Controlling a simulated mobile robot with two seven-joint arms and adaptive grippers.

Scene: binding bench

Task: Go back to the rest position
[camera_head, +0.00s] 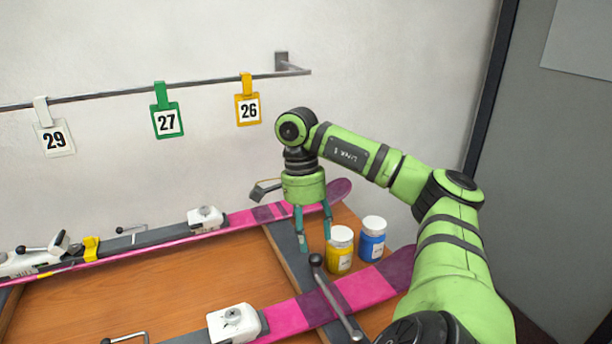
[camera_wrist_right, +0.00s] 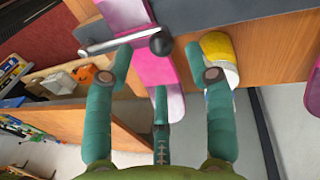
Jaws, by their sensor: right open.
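My right gripper (camera_head: 313,240) points down over the right part of the bench, just left of a yellow jar (camera_head: 340,256) with a white lid. Its fingers are apart with nothing between them, which also shows in the right wrist view (camera_wrist_right: 160,85). The yellow jar (camera_wrist_right: 220,60) appears behind one finger there, and I cannot tell whether they touch. A blue jar (camera_head: 373,246) with a white lid stands to the right of the yellow one. My left gripper is not in view.
A far pink ski (camera_head: 265,214) and a near pink ski (camera_head: 365,290) lie across the wooden bench (camera_head: 150,295). A lever with a black knob (camera_head: 316,260) rises near the gripper. Tags 29 (camera_head: 55,139), 27 (camera_head: 168,121) and 26 (camera_head: 248,109) hang from a wall rail (camera_head: 205,84).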

